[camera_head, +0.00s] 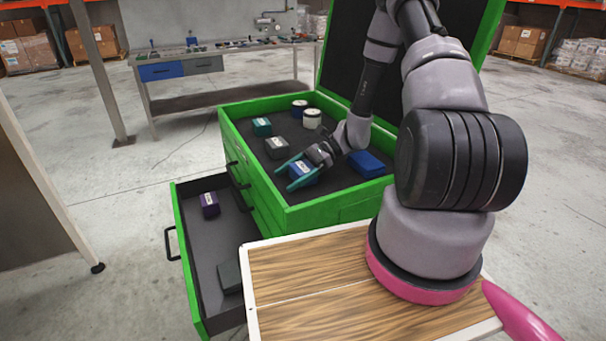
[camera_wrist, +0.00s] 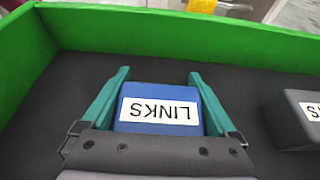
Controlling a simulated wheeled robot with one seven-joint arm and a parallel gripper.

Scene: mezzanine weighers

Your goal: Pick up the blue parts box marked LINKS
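The blue parts box (camera_wrist: 158,92) has a white label reading LINKS, upside down in the wrist view. It also shows in the head view (camera_head: 301,172), in the top tray of the green tool chest (camera_head: 318,212), near the front wall. My gripper (camera_wrist: 158,78) has its teal fingers on either side of the box. The fingers look open, with a gap at the right finger; contact at the left is hard to tell. In the head view my gripper (camera_head: 293,174) reaches down over the box, hiding part of it.
A dark grey labelled box (camera_head: 276,147), a teal box (camera_head: 262,126), two round tins (camera_head: 312,118) and another blue box (camera_head: 366,163) share the tray. The open drawer (camera_head: 186,240) holds a purple box (camera_head: 210,204) and a dark box (camera_head: 230,276). Green walls edge the tray.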

